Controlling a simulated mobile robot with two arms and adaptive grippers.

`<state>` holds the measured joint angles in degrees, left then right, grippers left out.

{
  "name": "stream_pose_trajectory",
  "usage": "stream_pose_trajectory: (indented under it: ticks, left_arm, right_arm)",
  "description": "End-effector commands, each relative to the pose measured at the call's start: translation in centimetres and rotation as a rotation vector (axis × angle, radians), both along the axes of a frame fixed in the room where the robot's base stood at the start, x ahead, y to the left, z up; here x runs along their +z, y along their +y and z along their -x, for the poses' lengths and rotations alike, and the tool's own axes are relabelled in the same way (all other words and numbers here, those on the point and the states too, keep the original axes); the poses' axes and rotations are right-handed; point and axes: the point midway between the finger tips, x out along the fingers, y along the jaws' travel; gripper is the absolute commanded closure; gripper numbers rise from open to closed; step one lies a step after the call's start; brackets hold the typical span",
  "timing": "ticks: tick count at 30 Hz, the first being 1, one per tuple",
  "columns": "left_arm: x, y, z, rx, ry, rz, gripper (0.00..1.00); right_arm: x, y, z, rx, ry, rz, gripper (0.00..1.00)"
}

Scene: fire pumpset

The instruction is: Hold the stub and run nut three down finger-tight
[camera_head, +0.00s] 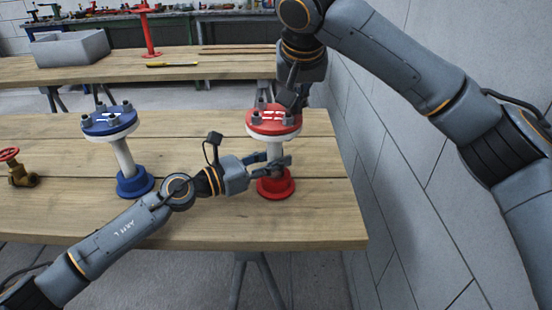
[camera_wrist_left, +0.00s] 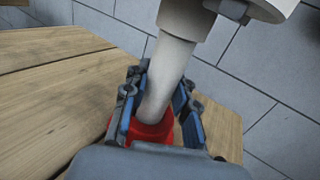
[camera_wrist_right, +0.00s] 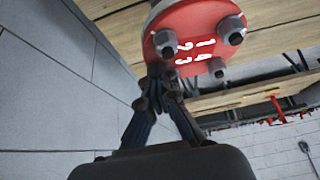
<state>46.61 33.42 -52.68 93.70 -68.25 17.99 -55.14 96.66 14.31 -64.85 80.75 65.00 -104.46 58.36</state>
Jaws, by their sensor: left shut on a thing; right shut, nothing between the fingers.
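The red stub is a white pipe (camera_head: 275,150) with a red top flange (camera_head: 273,121) and a red base (camera_head: 276,188), upright on the wooden bench. Its flange, with dark nuts and white marks, also shows in the right wrist view (camera_wrist_right: 195,30). My left gripper (camera_head: 282,163) is shut on the pipe low down, just above the base; the pipe (camera_wrist_left: 167,75) shows between its fingers in the left wrist view. My right gripper (camera_head: 289,100) is shut and empty at the flange's right edge. Its fingertips (camera_wrist_right: 160,75) meet beside the nuts; contact is unclear.
A blue-flanged stub (camera_head: 123,155) stands to the left on the same bench (camera_head: 220,225). A brass valve with a red wheel (camera_head: 18,168) is at the far left. A grey block wall (camera_head: 400,190) rises close on the right. A second bench (camera_head: 225,68) with a grey bin (camera_head: 70,48) stands behind.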

Motion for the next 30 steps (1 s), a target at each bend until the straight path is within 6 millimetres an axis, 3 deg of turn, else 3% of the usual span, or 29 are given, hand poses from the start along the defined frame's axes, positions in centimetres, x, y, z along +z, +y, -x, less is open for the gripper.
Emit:
stream_pose_trajectory:
  ticks: [30]
  left_arm:
    - [-0.4, -0.2, 0.3, -0.010, 0.001, -0.008, 1.00]
  right_arm:
    - [0.0, 1.6, -0.3, 0.000, -0.002, -0.002, 1.00]
